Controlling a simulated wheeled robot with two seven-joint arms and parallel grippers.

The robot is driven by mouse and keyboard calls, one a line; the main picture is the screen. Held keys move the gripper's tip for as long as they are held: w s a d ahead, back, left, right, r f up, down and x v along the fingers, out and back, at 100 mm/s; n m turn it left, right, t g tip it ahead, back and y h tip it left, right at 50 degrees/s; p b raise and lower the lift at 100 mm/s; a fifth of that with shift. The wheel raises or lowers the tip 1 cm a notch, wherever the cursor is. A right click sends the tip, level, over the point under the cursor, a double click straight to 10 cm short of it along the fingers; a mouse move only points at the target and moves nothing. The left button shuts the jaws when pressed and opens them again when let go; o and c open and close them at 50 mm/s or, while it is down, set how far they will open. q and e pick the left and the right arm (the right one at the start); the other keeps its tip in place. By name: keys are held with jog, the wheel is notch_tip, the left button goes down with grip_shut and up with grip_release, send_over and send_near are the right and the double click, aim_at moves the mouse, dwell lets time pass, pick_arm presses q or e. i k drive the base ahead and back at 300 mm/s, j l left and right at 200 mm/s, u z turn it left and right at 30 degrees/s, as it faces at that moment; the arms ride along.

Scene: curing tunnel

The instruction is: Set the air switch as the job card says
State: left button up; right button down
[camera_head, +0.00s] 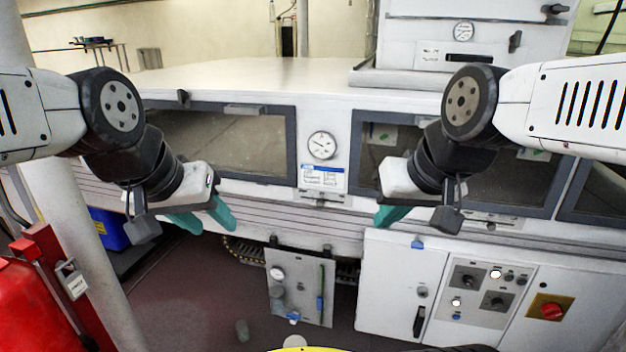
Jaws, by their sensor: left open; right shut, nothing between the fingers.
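The white card with a blue header (323,178), which looks like the job card, is on the tunnel front below a round gauge (321,145); its print is too small to read. A grey control panel (480,291) at the lower right carries two dark rotary switches, an upper left one (467,279) and a lower right one (495,302), plus lit white lamps. I cannot tell which is the air switch or read the labels. My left gripper (204,218) is open and empty before the tunnel. My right gripper (388,217) is shut and empty, above and left of the control panel.
A red knob on a yellow plate (551,307) is right of the panel. A white cabinet door with a black handle (419,320) is left of it. A plate with a gauge and blue-handled valves (299,288) hangs low in the middle. A red unit (30,300) and a post stand at left.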

aim_at(468, 280)
jog(key=z, duration=0.4)
jog(key=j+z, duration=0.1)
jog(key=z, duration=0.65)
jog(key=j+z, duration=0.1)
jog(key=z, duration=0.3)
jog(key=k, duration=0.05)
